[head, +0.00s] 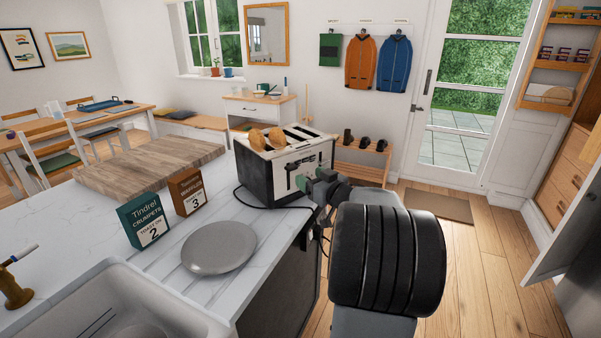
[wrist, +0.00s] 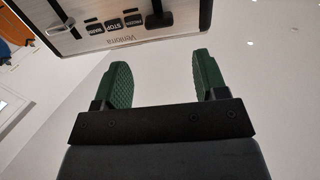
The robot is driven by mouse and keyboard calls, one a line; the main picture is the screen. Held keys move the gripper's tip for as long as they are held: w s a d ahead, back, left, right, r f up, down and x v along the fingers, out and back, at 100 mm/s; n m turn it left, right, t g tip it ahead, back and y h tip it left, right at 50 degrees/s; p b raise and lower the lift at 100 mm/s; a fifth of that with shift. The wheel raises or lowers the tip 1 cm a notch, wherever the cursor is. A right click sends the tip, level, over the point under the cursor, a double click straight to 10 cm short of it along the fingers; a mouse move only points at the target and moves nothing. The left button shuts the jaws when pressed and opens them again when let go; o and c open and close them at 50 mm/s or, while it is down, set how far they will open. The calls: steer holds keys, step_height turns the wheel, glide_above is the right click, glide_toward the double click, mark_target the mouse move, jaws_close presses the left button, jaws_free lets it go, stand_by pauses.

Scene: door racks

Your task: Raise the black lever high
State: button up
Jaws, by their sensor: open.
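The toaster (head: 268,178) stands on the white counter, with two browned bread pieces (head: 266,139) showing in its left slots and its right slots looking empty. In the wrist view its metal front (wrist: 92,38) fills the top left. The black lever (wrist: 158,17) is at the top edge there, only partly in frame. My gripper (head: 314,180) is close in front of the toaster's front face. In the wrist view its green fingers (wrist: 165,78) are apart with nothing between them. The lever lies beyond the fingertips, and I see no contact. My gripper partly hides the toaster front in the head view.
A pale lever (wrist: 62,20) and a row of buttons (wrist: 112,24) are left of the black lever. A grey plate (head: 219,248), a crumpets box (head: 145,220), a waffles box (head: 188,192) and a wooden board (head: 150,166) are on the counter. The sink (head: 130,300) is at front left.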

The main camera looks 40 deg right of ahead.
steer(key=s, duration=0.5)
steer(key=shift+s, duration=0.35)
steer(key=shift+d+f, duration=0.1)
steer(key=shift+d, duration=0.05)
